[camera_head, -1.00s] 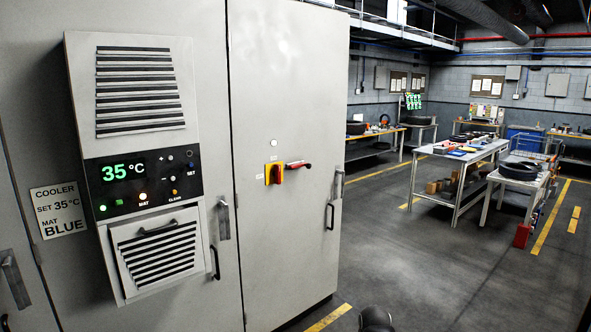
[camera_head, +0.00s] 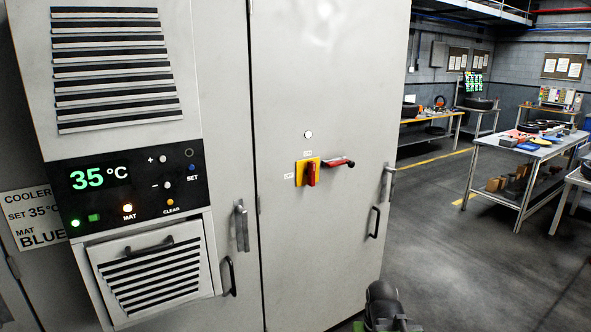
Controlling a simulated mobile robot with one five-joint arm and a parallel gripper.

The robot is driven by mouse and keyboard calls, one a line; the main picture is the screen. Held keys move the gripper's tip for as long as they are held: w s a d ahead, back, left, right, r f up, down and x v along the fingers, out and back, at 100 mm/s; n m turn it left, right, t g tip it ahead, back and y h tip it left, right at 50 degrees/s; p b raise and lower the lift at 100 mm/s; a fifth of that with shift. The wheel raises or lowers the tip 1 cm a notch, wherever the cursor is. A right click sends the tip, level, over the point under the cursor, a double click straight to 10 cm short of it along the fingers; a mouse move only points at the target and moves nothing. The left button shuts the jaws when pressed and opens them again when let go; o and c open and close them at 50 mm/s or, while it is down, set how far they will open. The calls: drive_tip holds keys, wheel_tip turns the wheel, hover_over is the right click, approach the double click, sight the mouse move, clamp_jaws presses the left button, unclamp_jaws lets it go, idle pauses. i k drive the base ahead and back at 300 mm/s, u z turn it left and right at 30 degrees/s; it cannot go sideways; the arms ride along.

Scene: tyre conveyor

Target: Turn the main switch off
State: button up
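The main switch (camera_head: 311,173) is on the right cabinet door (camera_head: 330,90), in the middle of the view. It has a red knob on a yellow plate, and the knob stands upright. A red lever with a black end (camera_head: 340,162) sticks out to the right beside it. A small white lamp (camera_head: 308,134) is above the switch. A dark part of my arm shows at the bottom edge, right of the middle, below and in front of the cabinet. My gripper's fingers cannot be made out.
A cooler unit (camera_head: 120,190) with a 35 °C display juts out from the cabinet at left. Door handles (camera_head: 241,226) stick out beside the door seam. Workbenches (camera_head: 520,145) stand at the back right. The floor right of the cabinet is open.

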sight(310, 172)
drive_tip(key=u, duration=0.7)
drive_tip(key=i, duration=0.9)
drive_tip(key=u, duration=0.6)
